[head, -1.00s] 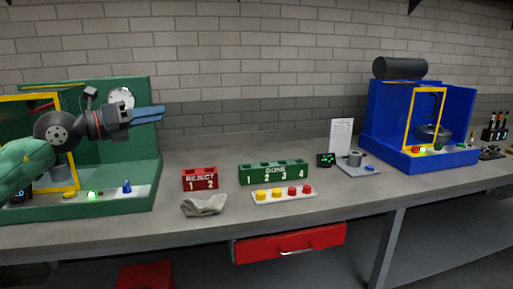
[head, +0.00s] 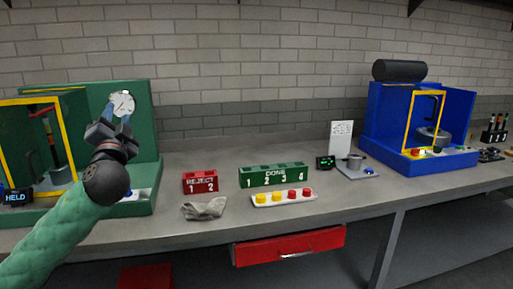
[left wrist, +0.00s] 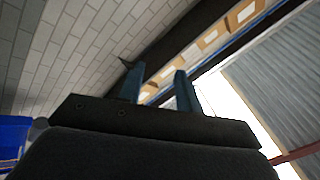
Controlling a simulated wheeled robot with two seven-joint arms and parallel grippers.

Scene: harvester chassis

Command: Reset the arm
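My left arm, in a green sleeve, comes in from the lower left in the head view. Its left gripper (head: 117,117) points up in front of the green machine (head: 146,150), just below the white round gauge (head: 122,103). In the left wrist view, the two blue fingers of the left gripper (left wrist: 160,88) stand apart with nothing between them, against the wall and ceiling. My right gripper is in neither view.
The green machine has a yellow-framed opening and a display reading HELD (head: 18,197). On the bench are a red REJECT rack (head: 200,182), a green DONE rack (head: 273,175), a grey cloth (head: 204,208) and a tray (head: 284,200) of yellow and red pieces. A blue machine (head: 378,125) stands right.

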